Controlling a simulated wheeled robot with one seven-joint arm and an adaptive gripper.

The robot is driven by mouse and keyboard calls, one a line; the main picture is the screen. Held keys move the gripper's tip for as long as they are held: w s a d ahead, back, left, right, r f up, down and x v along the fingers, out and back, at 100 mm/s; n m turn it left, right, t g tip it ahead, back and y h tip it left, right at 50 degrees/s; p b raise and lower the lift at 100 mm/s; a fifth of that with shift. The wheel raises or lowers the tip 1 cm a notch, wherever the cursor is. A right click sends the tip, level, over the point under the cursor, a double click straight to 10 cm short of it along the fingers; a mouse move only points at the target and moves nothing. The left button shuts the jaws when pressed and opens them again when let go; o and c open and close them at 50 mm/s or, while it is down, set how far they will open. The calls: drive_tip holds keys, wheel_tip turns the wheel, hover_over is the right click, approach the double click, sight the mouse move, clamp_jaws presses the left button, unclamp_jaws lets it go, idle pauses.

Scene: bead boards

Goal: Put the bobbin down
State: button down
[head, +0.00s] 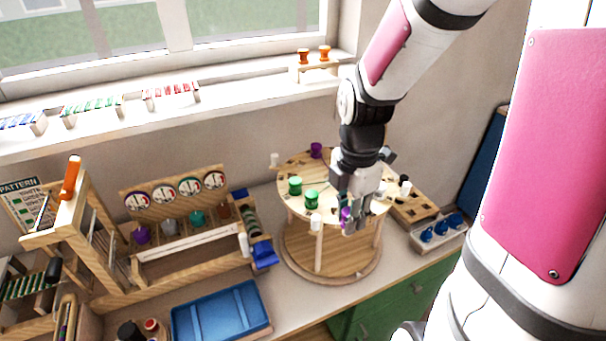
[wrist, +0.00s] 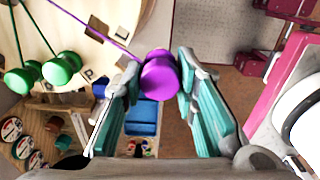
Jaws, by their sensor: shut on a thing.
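My gripper (head: 352,224) is shut on a purple bobbin (wrist: 158,76) at the front right edge of the round wooden stand (head: 296,205). The held bobbin (head: 345,214) is partly hidden by the fingers in the head view. In the wrist view a purple thread runs from it to the upper left, across the stand's top (wrist: 85,48). Whether the bobbin touches the stand is not clear. Two green bobbins (head: 295,185) (head: 311,197) are on the stand's top, left of my gripper. Another purple piece (head: 316,150) is at the back.
A blue tray (head: 182,327) lies at the front of the counter. A wooden rack with round dials (head: 190,186) stands at the left. A box with blue pieces (head: 455,240) and a slotted wooden board (head: 425,212) sit right of the stand. White pegs ring the stand's edge.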

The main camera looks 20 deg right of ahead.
drive_tip(key=w+d+f, duration=0.2)
drive_tip(key=w+f, duration=0.2)
drive_tip(key=w, duration=0.3)
drive_tip(key=shift+w+f, duration=0.15)
drive_tip(key=shift+w, duration=0.2)
drive_tip(key=shift+d+f, duration=0.1)
drive_tip(key=shift+f, duration=0.05)
drive_tip(key=c, duration=1.3)
unclamp_jaws()
wheel_tip(320, 180, up, 12)
drive_tip(key=s+a+r+m+t, duration=0.2)
drive_tip(key=s+a+r+m, duration=0.1)
drive_tip(key=s+m, duration=0.2)
drive_tip(key=s+a+r+m+t, duration=0.1)
drive_tip(key=s+a+r+m, duration=0.2)
drive_tip(key=m, duration=0.4)
drive_tip(key=s+a+r+m+t, duration=0.2)
drive_tip(key=s+a+r+m, duration=0.2)
drive_tip(key=s, duration=0.4)
drive_tip(key=shift+a+m+t, duration=0.15)
drive_tip(key=shift+a+m, duration=0.1)
drive_tip(key=shift+m, duration=0.45)
drive_tip(key=shift+a+m+t, duration=0.15)
drive_tip(key=shift+a+m, duration=0.1)
drive_tip(key=shift+m, duration=0.45)
